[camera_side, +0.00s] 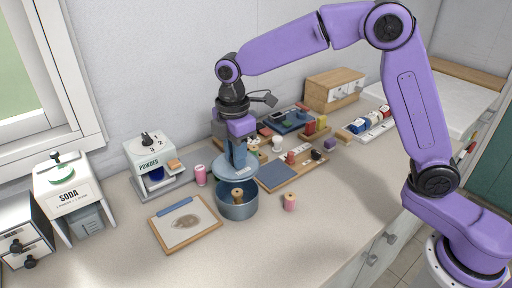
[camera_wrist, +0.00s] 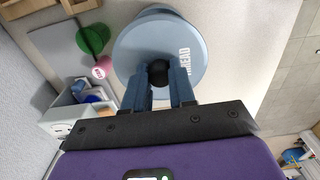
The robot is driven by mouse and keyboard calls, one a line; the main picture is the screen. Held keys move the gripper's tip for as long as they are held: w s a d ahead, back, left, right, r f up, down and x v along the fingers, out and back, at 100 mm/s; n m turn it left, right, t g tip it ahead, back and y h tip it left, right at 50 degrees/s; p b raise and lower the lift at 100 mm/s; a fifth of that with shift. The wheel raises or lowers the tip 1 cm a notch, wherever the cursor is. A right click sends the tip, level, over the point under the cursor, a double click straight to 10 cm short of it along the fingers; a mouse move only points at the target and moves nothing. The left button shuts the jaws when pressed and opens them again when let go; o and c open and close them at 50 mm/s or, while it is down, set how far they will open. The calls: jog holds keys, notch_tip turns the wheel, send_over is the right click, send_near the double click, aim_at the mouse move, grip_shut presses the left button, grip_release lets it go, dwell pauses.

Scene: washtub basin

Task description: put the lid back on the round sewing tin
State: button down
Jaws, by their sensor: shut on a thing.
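The round sewing tin (camera_side: 238,211) is a blue-grey, open tin on the counter in the side view. A brown wooden spool (camera_side: 237,194) shows inside it. The lid (camera_side: 222,171) is a flat blue-grey disc, held above the tin and apart from it. In the wrist view the lid (camera_wrist: 135,46) shows white lettering, partly hidden by a finger. My gripper (camera_side: 236,158) points down and is shut on the lid's black knob; the knob is between the fingers (camera_wrist: 158,76) in the wrist view.
A clipboard (camera_side: 186,223) lies left of the tin. A pink spool (camera_side: 200,175) stands behind-left, another (camera_side: 290,202) at right. A powder dispenser (camera_side: 151,157), a soda dispenser (camera_side: 69,194) and a blue-grey mat on a wooden board (camera_side: 277,174) are nearby. The front counter is clear.

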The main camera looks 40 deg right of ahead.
jog(key=shift+f, duration=3.2)
jog(key=shift+f, duration=0.15)
jog(key=shift+c, duration=1.9)
grip_release()
jog(key=shift+r, duration=3.5)
jog(key=shift+c, duration=0.3)
